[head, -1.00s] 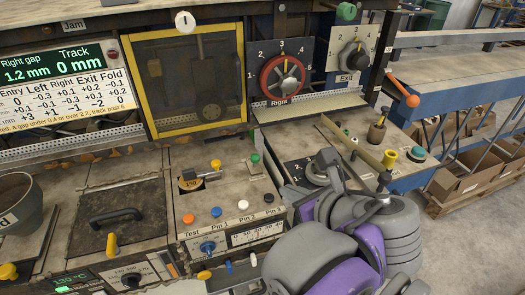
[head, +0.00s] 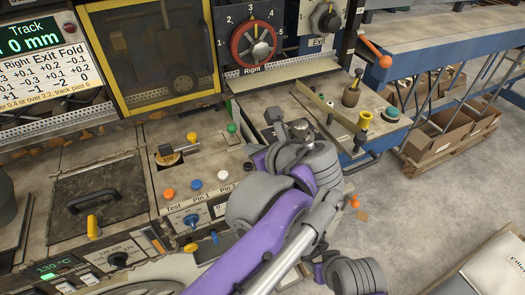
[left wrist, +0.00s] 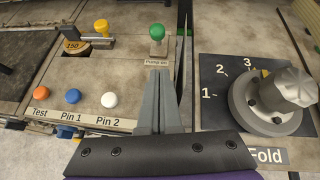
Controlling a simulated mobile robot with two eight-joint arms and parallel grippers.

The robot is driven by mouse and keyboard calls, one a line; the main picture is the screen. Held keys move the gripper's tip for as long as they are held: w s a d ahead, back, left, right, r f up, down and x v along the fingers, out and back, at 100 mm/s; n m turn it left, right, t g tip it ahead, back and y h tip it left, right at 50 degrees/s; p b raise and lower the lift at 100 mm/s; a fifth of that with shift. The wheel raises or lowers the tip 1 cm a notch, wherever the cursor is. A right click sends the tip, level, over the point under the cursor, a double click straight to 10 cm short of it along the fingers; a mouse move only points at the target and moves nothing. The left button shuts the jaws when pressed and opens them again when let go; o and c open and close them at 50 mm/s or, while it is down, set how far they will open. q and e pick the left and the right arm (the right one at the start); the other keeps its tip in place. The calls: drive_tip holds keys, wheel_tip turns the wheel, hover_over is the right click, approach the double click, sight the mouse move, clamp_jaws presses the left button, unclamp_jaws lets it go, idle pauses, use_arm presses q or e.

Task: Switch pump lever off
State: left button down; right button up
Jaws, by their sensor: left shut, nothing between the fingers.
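The pump lever has a green knob (left wrist: 156,32) on a metal base, with a "Pump on" label in front of it. In the head view the green knob (head: 232,128) stands on the panel, just left of my purple and grey arm. My left gripper (left wrist: 157,75) is shut and empty. Its fingertips point at the lever and lie close in front of the label, apart from the knob. In the head view my arm links largely hide the left fingers. My right gripper is not in view.
The Fold dial (left wrist: 272,98) stands close to the right of the left fingers. Orange, blue and white buttons (left wrist: 109,99) lie to the left. A yellow knob (left wrist: 101,26) stands beyond them. A red Right dial (head: 254,42) is on the upright panel behind.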

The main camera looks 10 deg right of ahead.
sight(234, 125)
use_arm(q)
drive_tip(key=shift+w+a+r, duration=0.1)
drive_tip(key=shift+w+a, duration=0.25)
drive_tip(key=shift+w, duration=0.35)
drive_tip(key=shift+w+a+r, duration=0.1)
drive_tip(key=shift+w+a, duration=0.25)
drive_tip(key=shift+w, duration=0.4)
drive_tip(key=shift+w+a, duration=0.35)
drive_tip(key=shift+w, duration=0.35)
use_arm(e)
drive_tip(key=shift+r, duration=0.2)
